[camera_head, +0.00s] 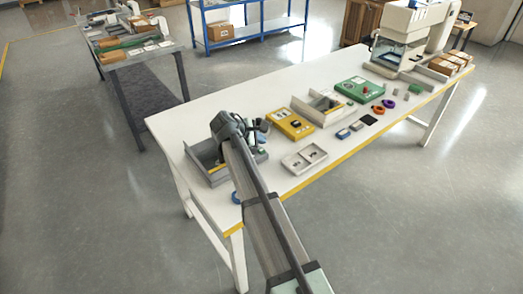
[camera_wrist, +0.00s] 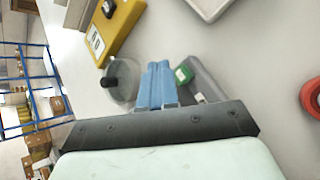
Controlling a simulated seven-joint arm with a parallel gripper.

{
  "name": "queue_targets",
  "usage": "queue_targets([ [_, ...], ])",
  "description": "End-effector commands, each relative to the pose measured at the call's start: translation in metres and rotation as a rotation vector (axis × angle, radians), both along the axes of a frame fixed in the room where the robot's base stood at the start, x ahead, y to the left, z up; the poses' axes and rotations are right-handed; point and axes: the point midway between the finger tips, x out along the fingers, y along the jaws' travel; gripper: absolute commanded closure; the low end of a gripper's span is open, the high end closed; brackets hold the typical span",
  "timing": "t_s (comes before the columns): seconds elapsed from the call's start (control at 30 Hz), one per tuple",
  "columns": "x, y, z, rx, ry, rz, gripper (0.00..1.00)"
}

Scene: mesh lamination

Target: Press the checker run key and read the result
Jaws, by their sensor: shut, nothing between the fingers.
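A small grey unit (camera_wrist: 205,82) with a green key (camera_wrist: 183,73) lies on the white table, close to the right of my fingertips in the wrist view. I take it for the checker. In the head view the green key (camera_head: 262,148) shows just below my gripper (camera_head: 258,131). My gripper's blue fingers (camera_wrist: 158,66) are shut together and empty. They appear beside the key, not over it; I cannot tell their height. A clear round dish with a black knob (camera_wrist: 108,82) is left of the fingers. No result is readable.
A yellow box (camera_wrist: 122,28) with a label and a white two-part tray (camera_head: 304,158) are nearby. An open grey tray (camera_head: 216,172) lies left of my gripper. A red ring (camera_wrist: 313,97) lies at the wrist view's right edge.

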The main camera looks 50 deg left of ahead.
Motion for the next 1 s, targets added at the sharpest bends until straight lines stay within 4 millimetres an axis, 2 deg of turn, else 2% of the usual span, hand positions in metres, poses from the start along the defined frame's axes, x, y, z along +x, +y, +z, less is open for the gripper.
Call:
queue_targets([
  [0.3, 0.000, 0.000, -0.014, 0.000, -0.001, 0.001, 1.00],
  [1.0, 0.000, 0.000, -0.014, 0.000, 0.000, 0.000, 1.00],
])
